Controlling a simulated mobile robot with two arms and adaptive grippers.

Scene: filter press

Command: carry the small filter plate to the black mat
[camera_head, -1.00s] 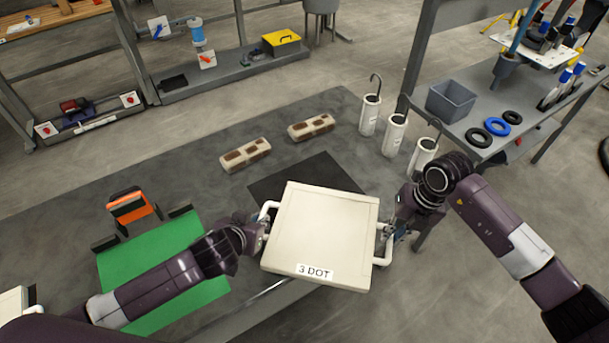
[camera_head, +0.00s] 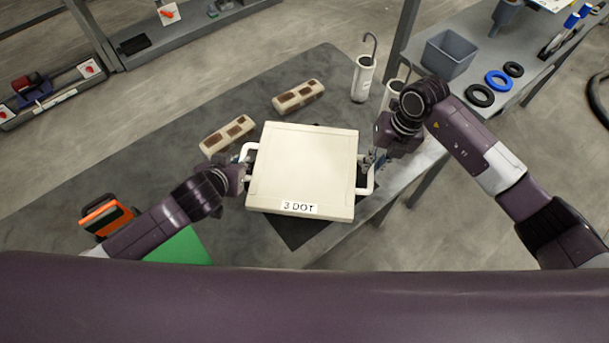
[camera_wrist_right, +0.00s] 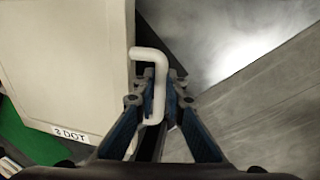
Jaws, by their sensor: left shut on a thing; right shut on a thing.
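The small filter plate (camera_head: 305,165) is a cream square slab labelled "3 DOT", with a white handle on each side. My left gripper (camera_head: 243,168) is shut on its left handle. My right gripper (camera_head: 373,165) is shut on its right handle, and the right wrist view also shows the white handle (camera_wrist_right: 149,75) between the blue-edged fingers. The plate hides much of the black mat (camera_head: 298,232), whose dark edge shows below the plate. I cannot tell whether the plate touches the mat.
Two beige blocks with brown patches (camera_head: 228,136) (camera_head: 298,96) lie behind the plate on the dark table (camera_head: 150,180). White canisters with hooks (camera_head: 363,77) stand at the back right. A green sheet (camera_head: 180,248) and an orange item (camera_head: 105,215) are at the left.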

